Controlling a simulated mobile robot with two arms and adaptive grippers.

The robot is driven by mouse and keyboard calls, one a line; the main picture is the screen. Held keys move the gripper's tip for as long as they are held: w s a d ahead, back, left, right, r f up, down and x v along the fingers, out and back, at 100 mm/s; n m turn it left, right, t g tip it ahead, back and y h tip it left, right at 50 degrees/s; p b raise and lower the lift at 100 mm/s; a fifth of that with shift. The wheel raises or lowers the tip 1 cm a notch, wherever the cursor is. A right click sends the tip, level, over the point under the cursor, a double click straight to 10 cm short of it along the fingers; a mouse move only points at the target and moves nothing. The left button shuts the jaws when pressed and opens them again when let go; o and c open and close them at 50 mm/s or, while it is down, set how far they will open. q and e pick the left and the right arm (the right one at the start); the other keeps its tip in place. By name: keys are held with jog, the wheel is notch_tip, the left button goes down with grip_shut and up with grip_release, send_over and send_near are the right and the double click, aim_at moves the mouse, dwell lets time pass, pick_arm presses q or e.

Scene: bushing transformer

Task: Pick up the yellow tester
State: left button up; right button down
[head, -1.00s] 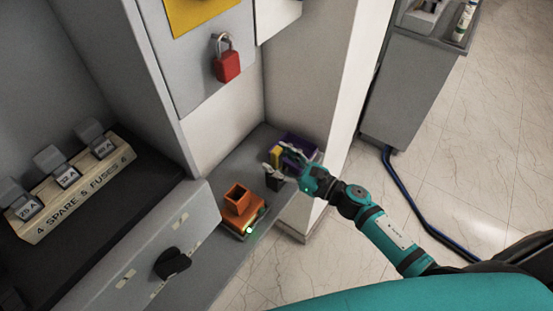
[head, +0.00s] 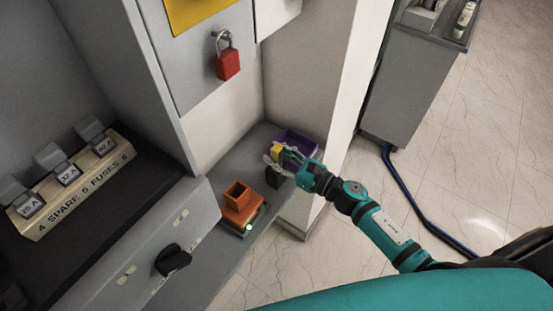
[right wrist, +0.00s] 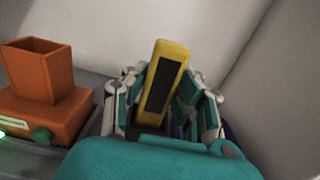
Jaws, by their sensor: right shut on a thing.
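The yellow tester (right wrist: 165,80) stands slightly tilted between the fingers of my right gripper (right wrist: 163,105) in the right wrist view. It is yellow with a dark face. My right gripper (head: 277,158) is shut on it, over the shelf near the purple tray, in the head view. There the tester (head: 277,150) shows only as a small yellow patch, partly hidden by the fingers. I cannot tell whether its lower end is clear of its support. My left gripper is in neither view.
An orange holder (head: 240,202) with a square socket and a green light stands left of the gripper. A purple tray (head: 303,143) and a dark block (head: 275,190) are close by. A wall rises behind. A red padlock (head: 227,64) hangs above.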

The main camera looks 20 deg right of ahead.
notch_tip(320, 180, up, 10)
jog(key=shift+f+p, duration=0.15)
jog(key=shift+p, duration=0.35)
jog(key=shift+r+p, duration=0.55)
jog(key=shift+r, duration=0.2)
notch_tip(320, 180, up, 7)
jog(key=p, duration=0.6)
jog(key=shift+r+p, duration=0.2)
jog(key=shift+p, duration=0.15)
jog(key=shift+f, duration=0.1)
